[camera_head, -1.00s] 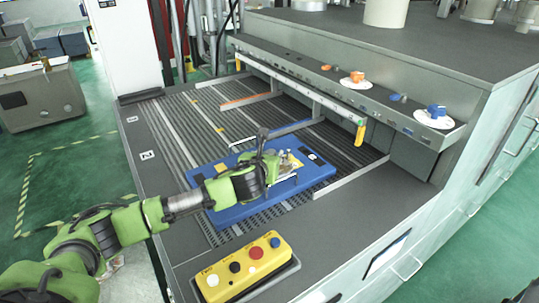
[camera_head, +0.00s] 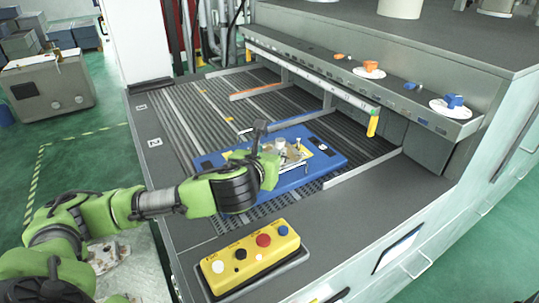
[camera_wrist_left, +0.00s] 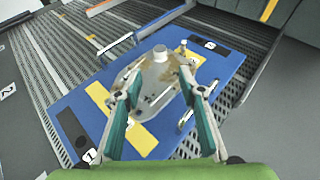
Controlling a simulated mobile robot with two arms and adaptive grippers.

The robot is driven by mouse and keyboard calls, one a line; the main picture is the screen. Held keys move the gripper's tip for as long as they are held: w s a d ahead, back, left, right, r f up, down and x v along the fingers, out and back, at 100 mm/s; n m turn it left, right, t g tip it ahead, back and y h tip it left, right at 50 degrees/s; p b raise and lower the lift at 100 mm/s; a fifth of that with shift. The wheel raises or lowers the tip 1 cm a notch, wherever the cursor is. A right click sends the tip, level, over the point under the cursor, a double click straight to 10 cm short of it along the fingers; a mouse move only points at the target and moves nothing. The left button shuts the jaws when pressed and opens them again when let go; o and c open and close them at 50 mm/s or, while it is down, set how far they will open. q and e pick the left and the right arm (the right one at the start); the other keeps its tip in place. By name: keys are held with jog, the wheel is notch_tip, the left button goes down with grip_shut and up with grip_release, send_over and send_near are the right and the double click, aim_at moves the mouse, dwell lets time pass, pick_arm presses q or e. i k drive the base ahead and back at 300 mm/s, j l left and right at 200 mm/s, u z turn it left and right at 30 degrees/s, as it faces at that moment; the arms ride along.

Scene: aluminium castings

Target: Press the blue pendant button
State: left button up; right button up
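The blue pendant button (camera_head: 283,230) is at the right end of the yellow pendant box (camera_head: 250,256), which rests on a dark base at the table's front edge. Red, black and white buttons sit beside it. My left gripper (camera_head: 277,160) is well behind the pendant, over a blue board (camera_head: 329,157). In the left wrist view its two fingers (camera_wrist_left: 160,80) are apart, with a grey metal casting (camera_wrist_left: 153,80) on the board between and beyond them. Whether they touch the casting is unclear. The pendant is outside the wrist view. My right gripper is not in view.
The slatted table (camera_head: 190,115) carries the board. A metal rail with a yellow end (camera_head: 373,126) runs above it at the back. A shelf holds orange (camera_head: 369,67) and blue (camera_head: 453,101) knobs. Dark table surface right of the pendant is clear.

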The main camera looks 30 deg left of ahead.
aim_at(283, 230)
jog(key=k+l, duration=0.5)
jog(key=k, duration=0.15)
jog(key=k+l, duration=0.5)
jog(key=k, duration=0.2)
